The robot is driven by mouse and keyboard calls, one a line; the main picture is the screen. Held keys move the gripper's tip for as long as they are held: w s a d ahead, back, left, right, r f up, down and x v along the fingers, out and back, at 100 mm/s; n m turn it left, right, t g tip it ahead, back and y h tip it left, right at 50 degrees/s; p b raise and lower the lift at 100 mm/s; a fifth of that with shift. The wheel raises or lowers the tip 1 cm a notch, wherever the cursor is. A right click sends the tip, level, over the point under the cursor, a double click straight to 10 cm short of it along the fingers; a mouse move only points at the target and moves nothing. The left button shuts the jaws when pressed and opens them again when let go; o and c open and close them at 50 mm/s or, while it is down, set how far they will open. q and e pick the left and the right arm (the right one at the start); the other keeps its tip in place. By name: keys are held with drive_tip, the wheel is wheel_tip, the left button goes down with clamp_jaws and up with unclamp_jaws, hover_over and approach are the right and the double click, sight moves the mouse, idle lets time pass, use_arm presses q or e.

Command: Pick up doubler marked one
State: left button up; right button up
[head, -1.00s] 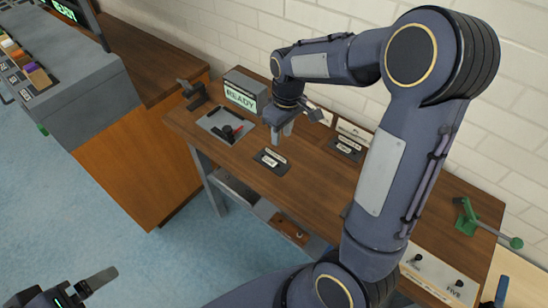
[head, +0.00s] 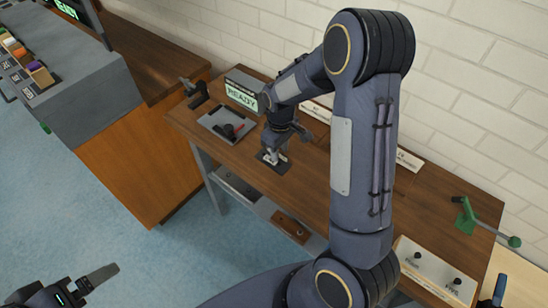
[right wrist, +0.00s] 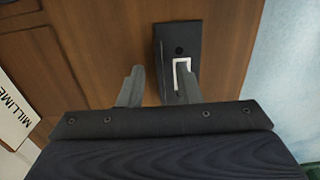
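My right gripper (head: 273,156) is low over a small dark plate (head: 282,168) on the wooden workbench. The dark plate (right wrist: 178,40) has a dark round spot and a white-edged label (right wrist: 183,70). The right-hand finger overlaps the label and the left-hand finger is over bare wood. I cannot read a number on the plate, nor tell whether the finger touches it. My left gripper (head: 72,290) is at the lower left, away from the bench; its opening is unclear.
A grey tray (head: 214,122) with a red and black tool stands beside a READY display (head: 243,92). A green clamp (head: 467,217) and a white box with knobs (head: 420,262) are at the right. A white sign marked MILLIME (right wrist: 12,112) shows in the wrist view.

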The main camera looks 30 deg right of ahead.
clamp_jaws()
drive_tip(key=shift+r, duration=0.1)
drive_tip(key=shift+w+r, duration=0.1)
drive_tip(key=shift+r, duration=0.45)
drive_tip(key=s+a+r+p, duration=0.2)
drive_tip(key=s+a+r, duration=0.2)
drive_tip(key=r, duration=0.5)
drive_tip(key=s+a+r+p, duration=0.2)
drive_tip(key=s+a+r, duration=0.2)
drive_tip(key=a+r, duration=0.3)
drive_tip(key=shift+s+a+r, duration=0.15)
drive_tip(key=shift+a+r, duration=0.05)
drive_tip(key=shift+r, duration=0.7)
